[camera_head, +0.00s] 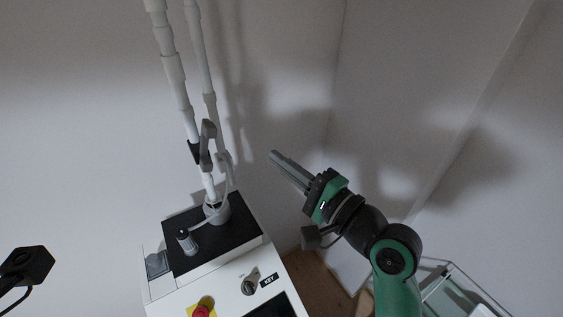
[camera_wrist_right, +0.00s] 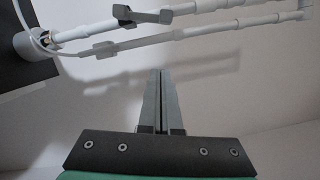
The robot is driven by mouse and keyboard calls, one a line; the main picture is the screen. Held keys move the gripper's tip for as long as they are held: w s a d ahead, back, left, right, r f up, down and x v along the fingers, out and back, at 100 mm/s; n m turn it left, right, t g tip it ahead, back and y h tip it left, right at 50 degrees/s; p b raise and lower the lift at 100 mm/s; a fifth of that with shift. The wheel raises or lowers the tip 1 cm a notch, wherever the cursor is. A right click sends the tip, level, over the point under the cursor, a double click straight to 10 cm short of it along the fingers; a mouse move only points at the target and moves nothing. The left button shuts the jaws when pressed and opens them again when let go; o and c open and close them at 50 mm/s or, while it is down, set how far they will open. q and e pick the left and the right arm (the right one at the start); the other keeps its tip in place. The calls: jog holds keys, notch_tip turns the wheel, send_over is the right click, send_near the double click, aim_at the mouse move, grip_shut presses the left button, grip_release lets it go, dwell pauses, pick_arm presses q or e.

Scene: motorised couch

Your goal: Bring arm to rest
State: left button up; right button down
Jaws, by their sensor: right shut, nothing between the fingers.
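My right arm is green and black and comes in from the lower right of the head view. Its gripper (camera_head: 273,154) points up and left, with the grey fingers together and empty. It is held in the air, to the right of the jointed white arm (camera_head: 176,84) and apart from it. In the right wrist view my right gripper (camera_wrist_right: 160,72) shows two straight fingers side by side, shut on nothing. The jointed white arm (camera_wrist_right: 216,34) also shows there, crossing the top. My left gripper is not visible in the head view.
A white cabinet (camera_head: 230,277) with a black top plate stands below the white arm. It carries a red stop button (camera_head: 203,308) and a key switch (camera_head: 250,284). A black device (camera_head: 29,264) shows at far left. A glass-topped frame (camera_head: 447,290) is at lower right. Plain walls surround.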

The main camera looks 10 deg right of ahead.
dwell(0.3)
jog(key=s+d+r+n+t+h+p, duration=0.1)
jog(key=s+d+r+n+t+p, duration=0.15)
jog(key=r, duration=0.75)
jog(key=s+d+r+n+t+p, duration=0.2)
jog(key=s+r+p, duration=0.1)
jog(key=r, duration=0.6)
jog(key=s+d+r+n+t+h, duration=0.8)
jog(key=s+d+r+n, duration=0.1)
jog(key=s+r, duration=0.3)
jog(key=shift+s+r+n+h+p, duration=0.2)
jog(key=shift+r+n+h+p, duration=0.1)
jog(key=shift+r+n+p, duration=0.2)
